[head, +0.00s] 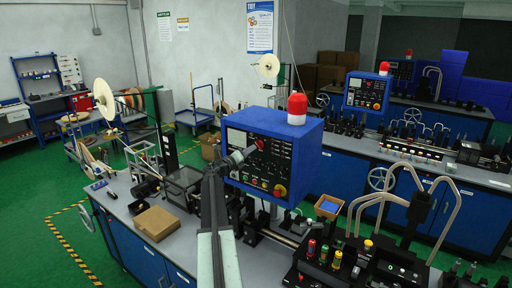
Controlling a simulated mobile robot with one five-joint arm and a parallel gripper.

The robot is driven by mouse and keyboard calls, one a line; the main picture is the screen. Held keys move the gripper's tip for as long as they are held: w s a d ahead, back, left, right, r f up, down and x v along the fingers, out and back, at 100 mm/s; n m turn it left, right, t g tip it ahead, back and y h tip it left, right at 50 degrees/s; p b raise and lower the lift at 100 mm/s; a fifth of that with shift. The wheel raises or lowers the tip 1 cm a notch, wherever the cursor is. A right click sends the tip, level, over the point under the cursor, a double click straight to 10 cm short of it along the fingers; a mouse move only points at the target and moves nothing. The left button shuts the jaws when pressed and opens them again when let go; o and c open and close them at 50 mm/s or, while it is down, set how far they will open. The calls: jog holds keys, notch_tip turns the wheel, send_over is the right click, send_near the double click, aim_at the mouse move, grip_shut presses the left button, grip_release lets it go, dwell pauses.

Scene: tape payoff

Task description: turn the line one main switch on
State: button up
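A blue control box (298,150) stands on the near bench, with a black panel on its front face and a red beacon (297,107) on top. A red knob on a yellow plate (280,191), which looks like the main switch, sits at the panel's lower right; its setting is too small to read. Smaller coloured buttons lie to its left. My arm rises from the bottom middle, and my gripper (243,154) is in front of the panel's upper left part, up and left of the red knob. Its fingers are too small and dark to tell open from shut. Contact with the panel cannot be told.
A similar blue box (367,92) stands on the bench behind. A cardboard box (156,223) lies on the near bench, left of my arm. Bent metal tubes (385,200) and coloured-cap bottles (323,253) stand at the right. Green floor (35,235) is clear at the left.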

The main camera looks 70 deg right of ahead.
aim_at(258, 146)
jog(key=x, duration=0.6)
jog(key=shift+a, duration=0.15)
grip_shut()
jog(key=shift+a, duration=0.1)
